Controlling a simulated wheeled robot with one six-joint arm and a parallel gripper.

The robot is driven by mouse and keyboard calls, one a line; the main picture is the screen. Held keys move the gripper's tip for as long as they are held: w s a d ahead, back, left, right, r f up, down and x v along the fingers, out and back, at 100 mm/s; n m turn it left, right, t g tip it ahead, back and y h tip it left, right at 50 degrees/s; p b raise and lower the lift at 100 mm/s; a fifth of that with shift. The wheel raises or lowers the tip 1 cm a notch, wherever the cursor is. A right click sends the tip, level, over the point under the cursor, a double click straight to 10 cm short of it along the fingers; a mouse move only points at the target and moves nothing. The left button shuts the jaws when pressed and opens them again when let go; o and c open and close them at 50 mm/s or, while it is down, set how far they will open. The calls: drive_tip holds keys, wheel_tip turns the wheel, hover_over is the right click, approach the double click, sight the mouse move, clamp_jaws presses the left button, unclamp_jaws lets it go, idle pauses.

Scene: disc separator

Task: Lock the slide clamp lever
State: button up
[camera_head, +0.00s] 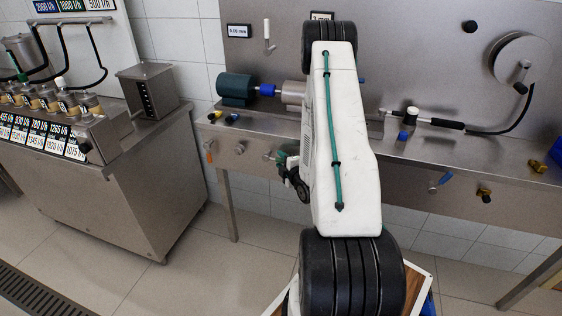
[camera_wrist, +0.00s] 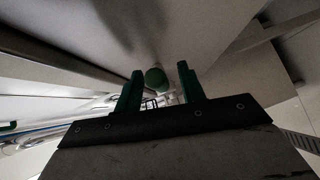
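A round green knob (camera_wrist: 156,78) shows in the wrist view, between and just beyond the two green fingers of my gripper (camera_wrist: 160,70). The fingers are apart, with gaps visible beside the knob; whether they touch it is not clear. The knob may be the end of the slide clamp lever, but its shaft and the clamp body cannot be made out. In the head view, my arm covers most of the gripper, and only a small green and black part near the wrist shows left of it, by the bench's front edge.
The steel bench (camera_head: 450,147) carries a dark green motor (camera_head: 236,89) and a black-and-white handle (camera_head: 434,122). Small valves line its front, including a blue-handled one (camera_head: 440,180). A steel cabinet (camera_head: 150,190) stands at the left. Open tiled floor lies between.

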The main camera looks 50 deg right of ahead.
drive_tip(key=shift+w+d, duration=0.1)
drive_tip(key=shift+w, duration=0.15)
clamp_jaws()
